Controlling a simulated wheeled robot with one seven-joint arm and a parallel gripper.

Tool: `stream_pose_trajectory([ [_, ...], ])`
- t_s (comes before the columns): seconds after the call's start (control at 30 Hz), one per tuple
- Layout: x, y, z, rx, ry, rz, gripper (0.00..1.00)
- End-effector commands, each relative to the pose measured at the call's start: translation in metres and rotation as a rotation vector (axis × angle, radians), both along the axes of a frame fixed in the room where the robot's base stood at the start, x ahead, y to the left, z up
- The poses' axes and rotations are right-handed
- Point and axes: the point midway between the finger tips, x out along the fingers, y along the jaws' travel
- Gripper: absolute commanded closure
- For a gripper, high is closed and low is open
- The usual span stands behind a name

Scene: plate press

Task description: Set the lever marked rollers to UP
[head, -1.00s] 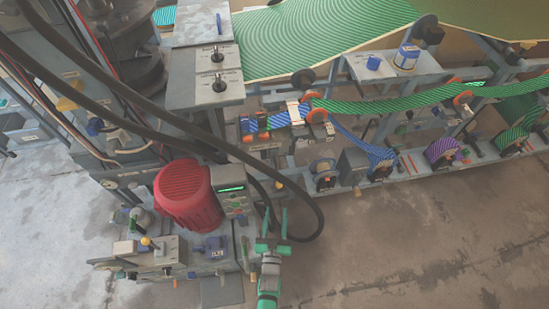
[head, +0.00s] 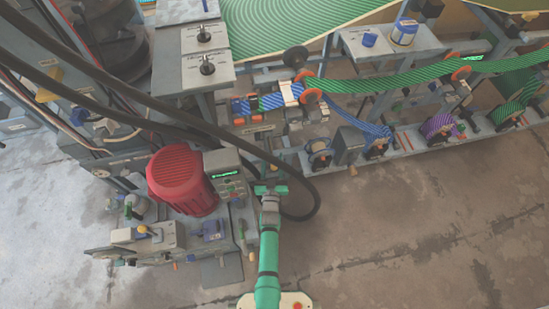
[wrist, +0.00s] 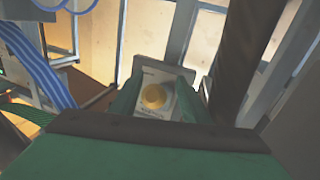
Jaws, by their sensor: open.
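In the wrist view a yellow round knob (wrist: 153,96) stands on a small grey plate with lettering too small to read. It appears between the two green fingers of my gripper (wrist: 157,88). They are apart, with nothing held, and I cannot tell the distance to the knob. In the head view my gripper (head: 271,189) is right of the red motor, by the grey box with a green display (head: 225,174). The yellow knob is not clear there. No label reading rollers is legible, so I cannot confirm which lever it is or its position.
The red motor (head: 182,180) and a yellow-tipped lever (head: 143,229) are on the machine at left. A thick black hose (head: 314,195) loops right beside my gripper. Blue-striped web (head: 345,113) runs behind. Concrete floor (head: 400,240) at lower right is clear.

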Motion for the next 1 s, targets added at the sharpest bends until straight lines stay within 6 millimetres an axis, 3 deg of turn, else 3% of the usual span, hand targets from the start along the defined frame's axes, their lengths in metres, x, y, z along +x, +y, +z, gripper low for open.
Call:
stream_pose_trajectory([
  [0.43,0.010,-0.007,0.000,-0.001,0.000,-0.009,0.58],
  [0.6,0.009,-0.006,0.000,-0.001,0.001,-0.008,0.96],
  [0.63,0.010,-0.006,0.000,-0.001,0.001,-0.008,1.00],
  [1.0,0.007,-0.017,0.004,-0.006,0.031,-0.025,1.00],
])
